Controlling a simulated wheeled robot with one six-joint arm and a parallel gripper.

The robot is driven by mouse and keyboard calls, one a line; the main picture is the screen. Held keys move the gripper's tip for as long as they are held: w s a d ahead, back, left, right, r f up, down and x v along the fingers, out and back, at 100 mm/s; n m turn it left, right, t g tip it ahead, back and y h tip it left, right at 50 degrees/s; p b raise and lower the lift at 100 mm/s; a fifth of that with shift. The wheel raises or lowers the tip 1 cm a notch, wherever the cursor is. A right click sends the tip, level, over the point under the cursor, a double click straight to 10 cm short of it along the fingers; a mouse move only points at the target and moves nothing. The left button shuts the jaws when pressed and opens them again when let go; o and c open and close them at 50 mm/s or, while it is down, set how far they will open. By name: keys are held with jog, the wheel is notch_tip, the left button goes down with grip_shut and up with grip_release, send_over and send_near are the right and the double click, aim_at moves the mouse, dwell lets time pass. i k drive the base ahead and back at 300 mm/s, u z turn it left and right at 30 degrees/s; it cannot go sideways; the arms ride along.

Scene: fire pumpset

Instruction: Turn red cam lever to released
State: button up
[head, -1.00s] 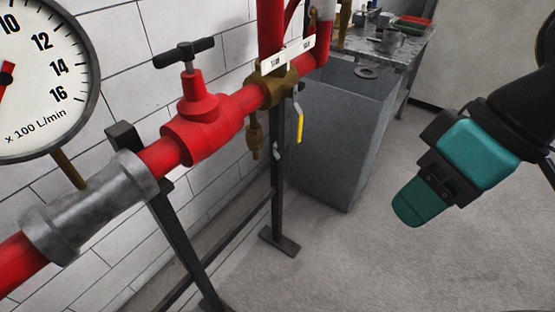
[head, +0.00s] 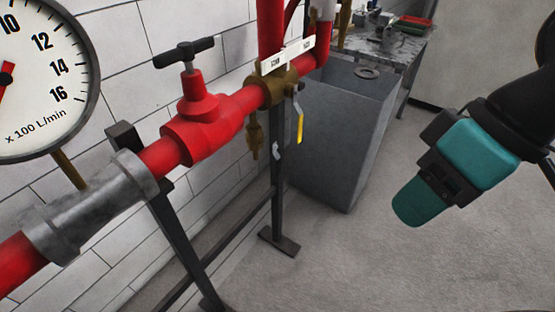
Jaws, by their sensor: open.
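I cannot make out a red cam lever in the head view. A red valve (head: 199,120) with a black T-handle (head: 184,53) sits on the red pipe along the wall. Right of it is a brass valve (head: 271,88) with a yellow-ended lever (head: 300,125) hanging down. My gripper (head: 415,207), teal and black, is at the right over the floor, pointing down and left, well apart from the pipework. It is open and nothing shows in it; the gap between its fingers is hard to see from this side.
A large gauge (head: 40,80) stands at the left above a grey coupling (head: 85,212). Dark metal stands (head: 277,190) hold the pipe. A grey tank (head: 340,140) stands behind, with a cluttered bench (head: 412,50) beyond. Floor (head: 360,260) between pipe and gripper is clear.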

aim_at(311, 29)
jog(key=k, duration=0.55)
jog(key=z, duration=0.55)
jog(key=i, duration=1.55)
jog(key=u, duration=0.7)
